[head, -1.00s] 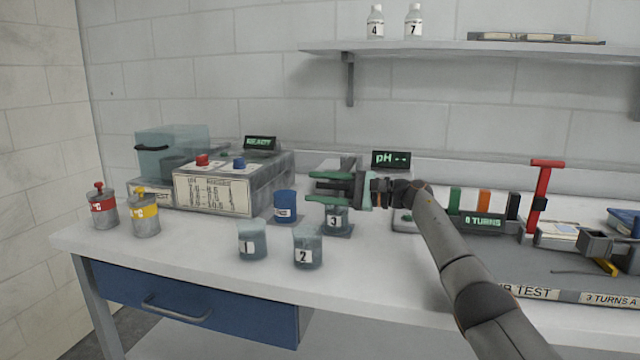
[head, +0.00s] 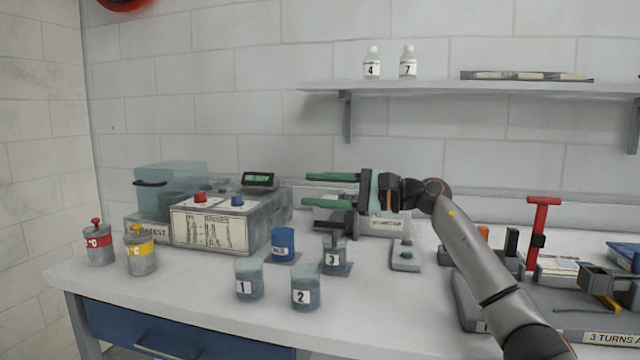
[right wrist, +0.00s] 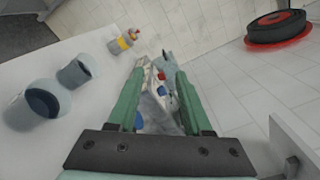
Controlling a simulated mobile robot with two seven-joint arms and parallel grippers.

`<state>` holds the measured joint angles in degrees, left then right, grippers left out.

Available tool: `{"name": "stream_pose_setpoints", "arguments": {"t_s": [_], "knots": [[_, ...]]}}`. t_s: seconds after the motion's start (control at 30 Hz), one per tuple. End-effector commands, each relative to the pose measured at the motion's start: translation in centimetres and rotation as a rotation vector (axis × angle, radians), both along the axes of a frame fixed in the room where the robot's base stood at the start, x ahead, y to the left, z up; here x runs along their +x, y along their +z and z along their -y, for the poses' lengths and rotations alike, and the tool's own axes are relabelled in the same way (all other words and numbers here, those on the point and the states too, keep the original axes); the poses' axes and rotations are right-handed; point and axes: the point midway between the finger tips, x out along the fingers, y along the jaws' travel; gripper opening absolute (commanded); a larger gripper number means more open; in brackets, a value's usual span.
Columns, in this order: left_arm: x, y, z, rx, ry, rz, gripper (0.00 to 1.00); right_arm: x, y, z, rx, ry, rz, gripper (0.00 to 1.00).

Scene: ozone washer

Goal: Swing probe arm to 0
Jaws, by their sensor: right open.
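The probe arm (head: 336,228) is a dark grey bar on the pH stand, reaching left above beaker 3 (head: 334,257). My right gripper (head: 308,190) has green fingers pointing left. It is open and empty, above the probe arm and apart from it in the picture. The pale meter box (head: 388,226) shows behind and right of the probe arm. My gripper and arm cover the area where its pH display was. The right wrist view shows the two green fingers apart (right wrist: 158,85), with the button machine beyond them. My left gripper is not in view.
Beaker 1 (head: 248,279), beaker 2 (head: 306,288) and a blue cup (head: 284,245) stand near the probe. The button machine (head: 212,222) and two canisters, red-banded (head: 98,244) and yellow-banded (head: 140,252), stand left. A red T-handle (head: 540,225) stands right. A shelf (head: 430,86) hangs above.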

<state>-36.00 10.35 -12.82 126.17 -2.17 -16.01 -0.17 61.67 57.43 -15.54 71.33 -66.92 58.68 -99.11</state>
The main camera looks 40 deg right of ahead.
Motion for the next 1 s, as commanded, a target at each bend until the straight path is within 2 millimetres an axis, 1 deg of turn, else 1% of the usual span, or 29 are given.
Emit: {"name": "stream_pose_setpoints", "arguments": {"t_s": [0.03, 0.2, 0.3, 0.4, 0.6, 1.0], "knots": [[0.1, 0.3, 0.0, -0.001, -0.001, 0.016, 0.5, -0.7, 0.3, -0.3, -0.005, -0.001, 0.002, 0.5], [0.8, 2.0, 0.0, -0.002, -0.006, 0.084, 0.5, -2.8, 1.4, -1.7, -0.005, -0.002, 0.002, 0.5], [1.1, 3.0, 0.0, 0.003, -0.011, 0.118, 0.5, -3.8, 1.9, -2.5, -0.004, 0.0, 0.001, 0.5], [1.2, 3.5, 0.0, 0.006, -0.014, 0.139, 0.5, -4.6, 2.5, -3.0, -0.002, -0.001, 0.002, 0.5], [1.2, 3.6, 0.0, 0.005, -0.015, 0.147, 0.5, -5.3, 2.9, -3.5, 0.0, 0.0, 0.002, 0.5], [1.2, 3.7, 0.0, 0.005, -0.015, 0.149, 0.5, -5.3, 2.9, -3.5, 0.001, 0.0, 0.002, 0.5]]}}
